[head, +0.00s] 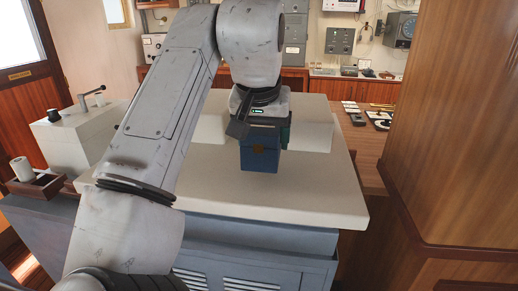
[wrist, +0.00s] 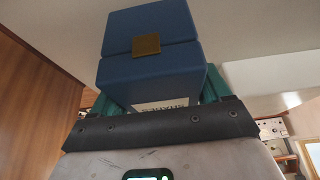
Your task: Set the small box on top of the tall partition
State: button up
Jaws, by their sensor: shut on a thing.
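The small box (head: 260,158) is dark blue with a brass clasp. My gripper (head: 262,130) points down and is shut on it, over the white countertop. I cannot tell whether the box's underside touches the top. In the wrist view the box (wrist: 152,72) sits between the green fingers, with its clasp facing the camera and a pale label partly hidden near the gripper. A tall brown wooden panel (head: 455,130) stands at the right of the head view and may be the tall partition. Its upper end is out of the frame.
The white countertop (head: 320,205) is clear in front of the box. Low white blocks (head: 312,136) stand behind it. A wooden desk (head: 366,140) with small items lies to the right. A white cup (head: 22,168) stands in a tray at left.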

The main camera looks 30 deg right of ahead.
jog(key=shift+w+f, duration=0.35)
jog(key=shift+f, duration=0.05)
jog(key=shift+w+f, duration=0.15)
jog(key=shift+f, duration=0.8)
jog(key=shift+w+f, duration=0.1)
jog(key=shift+f, duration=0.8)
jog(key=shift+f, duration=0.15)
jog(key=o, duration=1.2)
